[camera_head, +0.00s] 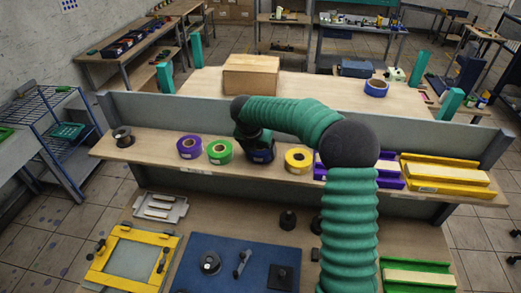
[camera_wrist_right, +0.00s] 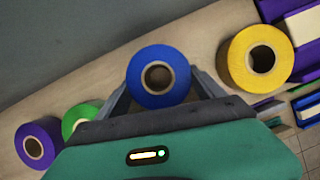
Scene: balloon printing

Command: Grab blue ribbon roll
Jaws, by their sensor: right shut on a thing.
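The blue ribbon roll (camera_wrist_right: 138,78) lies between the two fingers of my right gripper (camera_wrist_right: 163,82) in the right wrist view, one finger on each side. My right gripper is shut on it. In the head view my right arm bends over at the elbow and my right gripper (camera_head: 257,147) points down at the shelf. The blue roll (camera_head: 262,158) shows only in part there, under the gripper. I cannot tell whether it still touches the shelf. My left gripper is not in view.
A green roll (camera_head: 220,146) and a purple roll (camera_head: 184,153) stand left of the blue roll. A yellow roll (camera_head: 304,153) stands right of it. Another blue roll (camera_head: 370,90) lies on the back table. Purple and yellow trays (camera_head: 443,187) fill the shelf's right end.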

